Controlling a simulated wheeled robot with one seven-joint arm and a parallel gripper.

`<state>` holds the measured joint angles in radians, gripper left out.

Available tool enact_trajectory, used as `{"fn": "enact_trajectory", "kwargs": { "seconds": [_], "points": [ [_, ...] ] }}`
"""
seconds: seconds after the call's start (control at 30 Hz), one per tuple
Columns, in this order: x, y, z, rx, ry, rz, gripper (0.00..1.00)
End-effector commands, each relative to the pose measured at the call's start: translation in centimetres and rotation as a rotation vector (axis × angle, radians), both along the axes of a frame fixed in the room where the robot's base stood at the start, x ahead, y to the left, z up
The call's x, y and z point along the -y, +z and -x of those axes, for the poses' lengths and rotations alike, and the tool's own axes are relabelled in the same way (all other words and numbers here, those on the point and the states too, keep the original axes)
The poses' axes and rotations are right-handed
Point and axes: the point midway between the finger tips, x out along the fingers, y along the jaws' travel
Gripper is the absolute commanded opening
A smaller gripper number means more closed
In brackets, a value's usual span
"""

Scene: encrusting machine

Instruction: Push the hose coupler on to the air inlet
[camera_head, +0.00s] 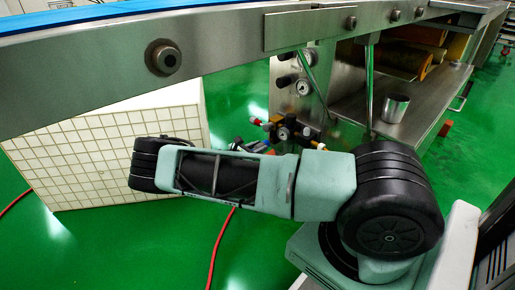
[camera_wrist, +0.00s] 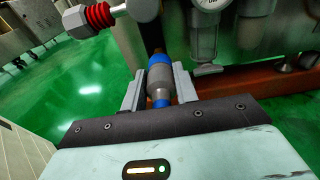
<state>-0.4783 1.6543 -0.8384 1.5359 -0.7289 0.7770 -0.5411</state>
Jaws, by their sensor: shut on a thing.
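In the wrist view my gripper (camera_wrist: 158,88) is shut on the hose coupler (camera_wrist: 159,79), a grey ribbed cylinder with blue bands at both ends. The coupler points away from my gripper towards the machine's air unit. A small brownish part shows just beyond its far blue band; I cannot tell whether this is the air inlet or whether they touch. In the head view the air unit (camera_head: 284,133), with a gauge and brass fittings, is behind my arm. My gripper there is mostly hidden by the arm.
A metal fitting with a red ribbed ring (camera_wrist: 98,15) juts out at the upper left of the coupler. A clear filter bowl (camera_wrist: 203,42) hangs to the right. A red hose (camera_head: 220,250) lies on the green floor. A metal cup (camera_head: 395,107) stands on the machine's shelf.

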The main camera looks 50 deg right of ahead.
Motion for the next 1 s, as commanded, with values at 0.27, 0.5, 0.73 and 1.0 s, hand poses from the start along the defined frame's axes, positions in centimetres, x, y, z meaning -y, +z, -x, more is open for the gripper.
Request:
{"fn": "enact_trajectory", "kwargs": {
  "seconds": [0.27,0.5,0.73,1.0],
  "points": [
    [0.3,0.0,0.0,0.0,-0.001,0.001,0.02],
    [0.7,0.0,0.0,0.0,-0.001,0.001,0.02],
    [1.0,0.0,0.1,0.0,-0.001,0.001,0.02],
    [1.2,0.0,0.0,0.0,0.0,0.001,0.02]
  ]
}}
